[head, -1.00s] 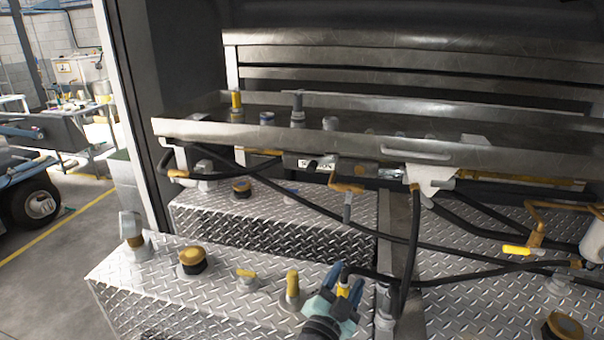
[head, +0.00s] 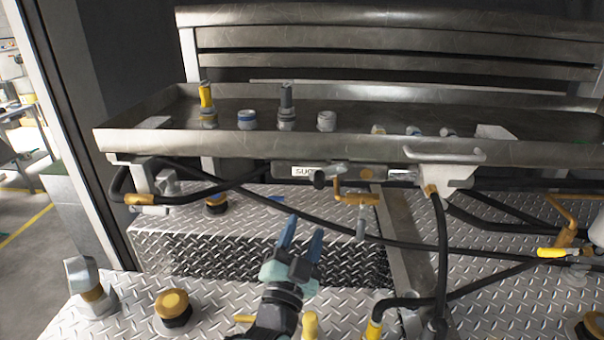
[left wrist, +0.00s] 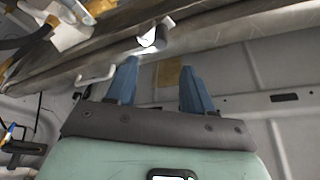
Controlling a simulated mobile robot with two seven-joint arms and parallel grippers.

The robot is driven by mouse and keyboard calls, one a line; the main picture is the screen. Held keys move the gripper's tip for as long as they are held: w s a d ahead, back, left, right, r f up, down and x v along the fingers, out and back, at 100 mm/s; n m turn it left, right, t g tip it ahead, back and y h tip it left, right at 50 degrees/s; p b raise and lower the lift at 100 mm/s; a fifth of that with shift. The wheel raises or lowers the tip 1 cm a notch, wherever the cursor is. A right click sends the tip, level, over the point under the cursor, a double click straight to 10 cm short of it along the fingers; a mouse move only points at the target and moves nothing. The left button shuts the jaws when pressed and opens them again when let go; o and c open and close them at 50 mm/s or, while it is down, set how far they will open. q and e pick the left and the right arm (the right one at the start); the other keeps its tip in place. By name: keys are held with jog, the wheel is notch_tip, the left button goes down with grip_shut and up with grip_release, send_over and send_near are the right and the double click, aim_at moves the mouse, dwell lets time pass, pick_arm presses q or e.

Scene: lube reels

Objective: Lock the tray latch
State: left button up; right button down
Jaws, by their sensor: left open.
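The metal tray (head: 250,146) spans the view, with fittings standing in it. Under its front edge is a labelled bar with a dark round knob (head: 322,179), which looks like the latch; I cannot tell whether it is locked. A knob with a bright end (left wrist: 152,38) shows in the left wrist view, beyond the fingertips. My left gripper (head: 304,228) is open and empty, below and in front of the tray, pointing up toward the knob and apart from it. Its two blue fingers (left wrist: 159,68) also show in the wrist view. My right gripper is not in view.
A tray handle (head: 445,155) is on the front edge to the right. Black hoses (head: 400,243) cross below the tray. Yellow-capped fittings (head: 173,305) stand on the diamond-plate boxes (head: 215,240). An orange-yellow valve handle (head: 357,198) hangs near the knob.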

aim_at(318, 186)
pick_arm(q)
jog(key=p+x, duration=0.1)
jog(key=x, duration=0.5)
jog(key=p+x, duration=0.2)
jog(key=x, duration=0.4)
jog(key=shift+s+r, duration=0.1)
jog(key=shift+r, duration=0.15)
jog(key=shift+x, duration=0.8)
jog(key=c, duration=0.9)
jog(key=shift+s, duration=0.1)
grip_shut()
jog(key=shift+a, duration=0.1)
